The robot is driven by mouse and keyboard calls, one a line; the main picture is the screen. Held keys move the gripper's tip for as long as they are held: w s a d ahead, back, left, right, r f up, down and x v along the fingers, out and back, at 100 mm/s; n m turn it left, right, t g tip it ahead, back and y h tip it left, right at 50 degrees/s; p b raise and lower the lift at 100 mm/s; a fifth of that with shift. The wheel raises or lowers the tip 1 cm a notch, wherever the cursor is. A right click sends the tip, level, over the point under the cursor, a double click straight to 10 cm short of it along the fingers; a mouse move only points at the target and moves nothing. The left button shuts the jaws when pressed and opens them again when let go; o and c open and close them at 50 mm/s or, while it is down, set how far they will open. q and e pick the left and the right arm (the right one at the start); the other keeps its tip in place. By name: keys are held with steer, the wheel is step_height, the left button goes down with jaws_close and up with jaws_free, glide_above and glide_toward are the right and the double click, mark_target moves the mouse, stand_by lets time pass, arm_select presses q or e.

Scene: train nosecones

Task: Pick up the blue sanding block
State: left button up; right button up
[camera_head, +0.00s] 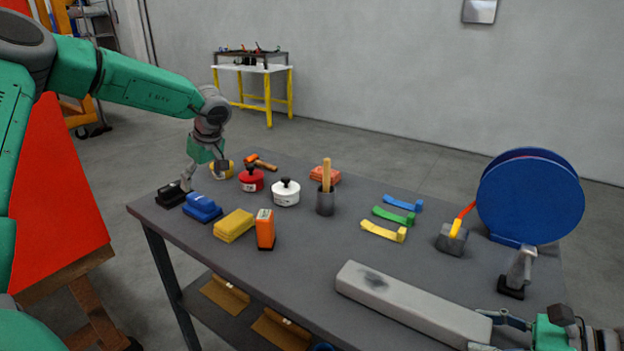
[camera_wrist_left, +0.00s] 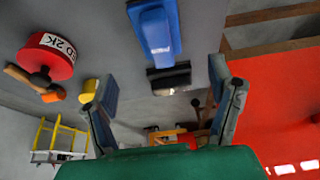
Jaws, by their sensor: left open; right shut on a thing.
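The blue sanding block (camera_head: 202,207) lies near the left edge of the dark grey table (camera_head: 330,250). It also shows at the top middle of the left wrist view (camera_wrist_left: 158,30). My left gripper (camera_head: 203,172) is open and empty, above and behind the block in the head view, apart from it. In the left wrist view its two fingers (camera_wrist_left: 163,95) are spread wide, with the blue block beyond them. My right gripper (camera_head: 490,325) is shut on the right end of a long light grey bar (camera_head: 400,302) at the table's front right.
A black block (camera_head: 172,194) lies close by the blue one, near my left fingers. A blue disc (camera_head: 530,198) stands at right.

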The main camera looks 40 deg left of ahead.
mark_target(199, 197)
arm_select(q)
steer(key=shift+d+r, duration=0.15)
steer(key=shift+r, duration=0.2)
steer(key=shift+o, duration=0.5)
steer(key=shift+w+a, duration=0.15)
steer(key=shift+a, duration=0.25)
steer(key=x, duration=0.6)
steer(key=shift+a+f, duration=0.15)
steer(key=shift+f, duration=0.1)
steer(key=shift+x, duration=2.65)
steer(key=shift+f, duration=0.2)
steer(key=shift+s+d, duration=0.2)
steer(key=c, duration=1.5)
steer(key=shift+o, duration=0.2)
step_height(199, 197, up, 10)
steer(key=shift+w+r, duration=0.1)
steer(key=shift+r, duration=0.1)
